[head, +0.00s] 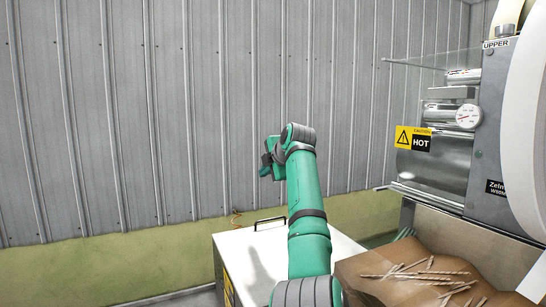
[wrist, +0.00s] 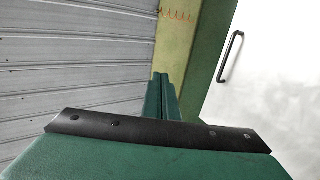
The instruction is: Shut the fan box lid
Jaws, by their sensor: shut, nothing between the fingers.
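The fan box (head: 219,272) is a white box at lower centre in the head view, partly hidden behind my arm. Its white lid (head: 238,246) lies about flat on top, with a black bar handle (head: 270,221) near the far edge. I cannot tell whether the lid sits fully down. In the wrist view the lid (wrist: 280,90) fills the right side, with the handle (wrist: 231,57) upright in the picture. My gripper (head: 266,168) is above the box, apart from the handle. In the wrist view its green fingers (wrist: 161,88) are together and empty, left of the lid.
A metal machine (head: 435,150) with a HOT caution sign and a gauge stands at right. A brown cardboard box (head: 365,275) with thin sticks on it is at lower right. A corrugated grey wall (head: 130,110) with a green lower band is behind.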

